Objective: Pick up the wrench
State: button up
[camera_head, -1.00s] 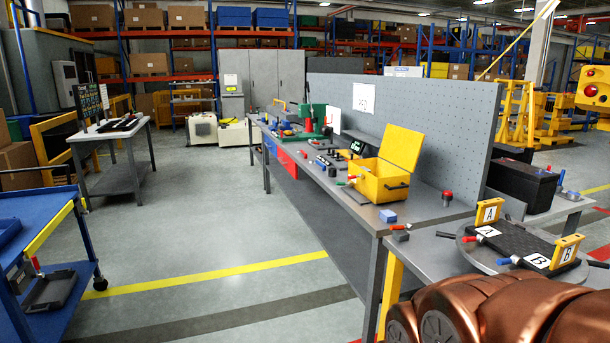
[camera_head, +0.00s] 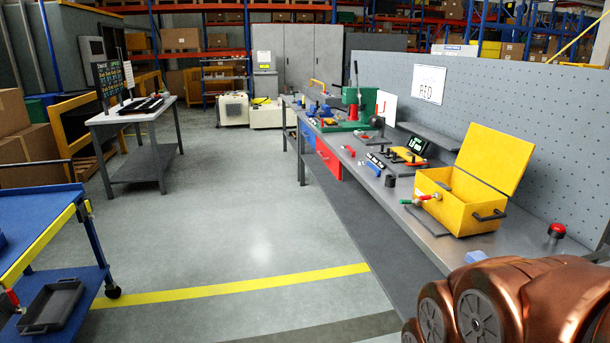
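I cannot make out a wrench for certain; the small tools on the long grey workbench (camera_head: 505,246) are too small to tell apart. A small blue item (camera_head: 374,169) lies near the bench's front edge, with dark pieces beside it. An open yellow toolbox (camera_head: 440,210) stands on the bench, its lid raised; most of its inside is hidden. A tool with red and green ends (camera_head: 421,199) lies at its left side. My gripper is not in view; only copper links of my arm show at the lower right.
A green press (camera_head: 364,103) and a red button (camera_head: 556,231) stand on the bench, backed by a grey pegboard (camera_head: 490,95). A blue cart (camera_head: 50,225) holding a dark tray (camera_head: 52,305) is at left. The floor between is clear.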

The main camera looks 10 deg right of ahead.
aim_at(353, 154)
jog(key=i, duration=2.9)
jog(key=z, duration=1.3)
